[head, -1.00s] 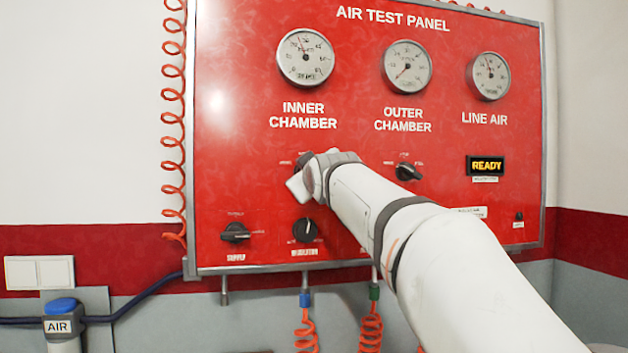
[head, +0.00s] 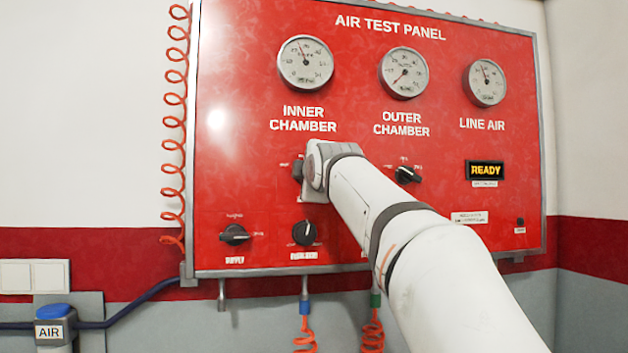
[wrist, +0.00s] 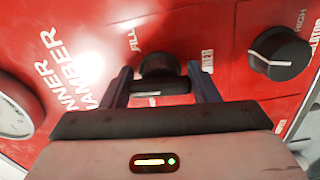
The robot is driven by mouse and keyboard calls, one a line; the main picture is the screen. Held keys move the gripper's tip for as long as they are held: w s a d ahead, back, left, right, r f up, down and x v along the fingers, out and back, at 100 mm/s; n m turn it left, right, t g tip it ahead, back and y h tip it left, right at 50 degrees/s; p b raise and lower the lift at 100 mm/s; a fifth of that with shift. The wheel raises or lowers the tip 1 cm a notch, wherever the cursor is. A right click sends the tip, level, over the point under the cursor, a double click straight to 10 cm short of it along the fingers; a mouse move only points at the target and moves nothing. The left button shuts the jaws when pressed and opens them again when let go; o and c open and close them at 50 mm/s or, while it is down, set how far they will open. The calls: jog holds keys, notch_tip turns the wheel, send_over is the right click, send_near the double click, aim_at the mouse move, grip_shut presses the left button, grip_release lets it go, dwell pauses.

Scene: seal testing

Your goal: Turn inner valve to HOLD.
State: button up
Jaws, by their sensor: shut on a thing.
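The inner valve is a black knob (wrist: 160,66) with a bar handle on the red panel, below the words INNER CHAMBER. In the wrist view my gripper (wrist: 164,82) has one finger at each end of the bar and is shut on it. A FILL label shows at the knob's upper left; another label beside the right finger is partly covered and unreadable. In the head view my gripper (head: 312,174) hides most of the knob (head: 297,171), leaving only its left edge. I cannot tell which label the handle points to.
The outer valve knob (head: 407,175) is to the right. The supply knob (head: 235,235) and regulator knob (head: 304,232) are below. The inner gauge (head: 306,63) is above. A READY display (head: 486,170) is lit. A coiled orange hose (head: 174,130) hangs at the panel's left edge.

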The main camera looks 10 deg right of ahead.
jog(key=shift+n, duration=0.6)
jog(key=o, duration=1)
jog(key=shift+s, duration=0.1)
jog(key=s+b, duration=0.3)
jog(key=s, duration=0.4)
jog(key=shift+s, duration=0.35)
jog(key=shift+c, duration=0.7)
